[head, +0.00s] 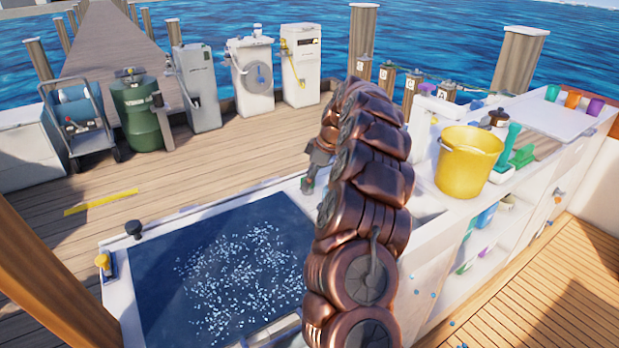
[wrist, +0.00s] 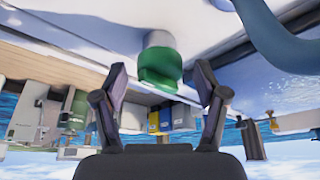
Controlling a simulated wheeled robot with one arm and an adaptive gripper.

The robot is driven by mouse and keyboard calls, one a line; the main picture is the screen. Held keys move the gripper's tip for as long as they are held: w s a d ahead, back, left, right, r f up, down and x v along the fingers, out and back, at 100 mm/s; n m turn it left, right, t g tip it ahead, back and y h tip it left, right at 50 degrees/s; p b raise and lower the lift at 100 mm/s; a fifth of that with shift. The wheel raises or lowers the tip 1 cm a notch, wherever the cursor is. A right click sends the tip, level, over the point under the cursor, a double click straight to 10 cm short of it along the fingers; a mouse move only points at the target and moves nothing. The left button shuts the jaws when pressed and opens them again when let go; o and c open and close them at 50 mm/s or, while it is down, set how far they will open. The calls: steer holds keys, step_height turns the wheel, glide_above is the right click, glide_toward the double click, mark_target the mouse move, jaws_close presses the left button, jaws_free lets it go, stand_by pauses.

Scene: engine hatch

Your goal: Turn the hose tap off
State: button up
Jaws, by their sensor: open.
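My gripper (wrist: 166,82) is open, its two dark fingers spread in the wrist view. A green round cap on a pale grey stem (wrist: 160,68) shows between and beyond the fingertips; I cannot tell whether it is the hose tap, and no contact shows. A thick blue curved tube (wrist: 278,38) is at the upper right there. In the head view my gripper (head: 308,182) is small and partly hidden beside my coppery arm, above the counter. No hose tap is clearly identifiable in the head view; my arm covers part of the counter.
A yellow bucket (head: 467,163) and green items (head: 508,147) stand right. Dock machines (head: 250,76) line the back.

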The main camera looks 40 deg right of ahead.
steer(key=c, duration=1.1)
steer(key=shift+m, duration=0.4)
steer(key=m+h+b, duration=0.1)
steer(key=m+b, duration=0.1)
steer(key=shift+s+a+f+m+t, duration=0.1)
steer(key=shift+m+t, duration=0.2)
steer(key=m+h+b, duration=0.1)
steer(key=m+h, duration=0.1)
steer(key=m, duration=0.3)
steer(key=m+h+b, duration=0.1)
steer(key=m+h, duration=0.1)
steer(key=m, duration=0.3)
steer(key=shift+a, duration=0.1)
steer(key=shift+a+m+g+h+b, duration=0.1)
steer(key=shift+m+g+h+b, duration=0.3)
steer(key=shift+m, duration=0.75)
steer(key=shift+m+g+h+b, duration=0.15)
steer(key=shift+m+b, duration=0.35)
steer(key=shift+m, duration=0.65)
